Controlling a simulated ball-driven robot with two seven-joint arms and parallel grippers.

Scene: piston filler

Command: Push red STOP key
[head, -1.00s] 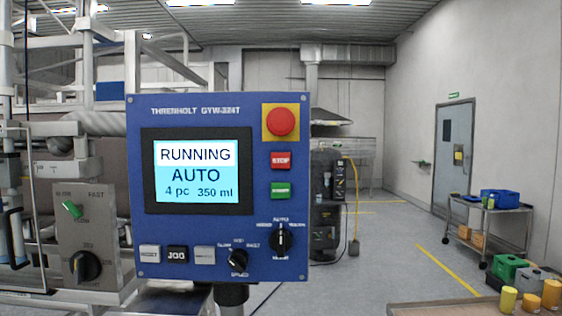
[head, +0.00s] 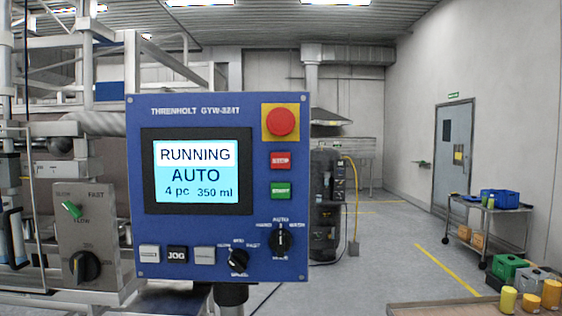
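The red STOP key (head: 280,160) is a small rectangular key on the right side of the blue control panel (head: 216,106). It sits below the round red emergency button (head: 281,122) on its yellow plate and above the green START key (head: 280,190). The panel's screen (head: 195,174) reads RUNNING, AUTO, 4 pc, 350 ml. Neither of my grippers shows in the head view.
Below the screen are the JOG key (head: 177,254) and other keys, a speed knob (head: 238,260) and a mode selector (head: 281,239). A grey box (head: 88,232) with a green switch stands left. A cart (head: 489,232) stands at right; open floor lies between.

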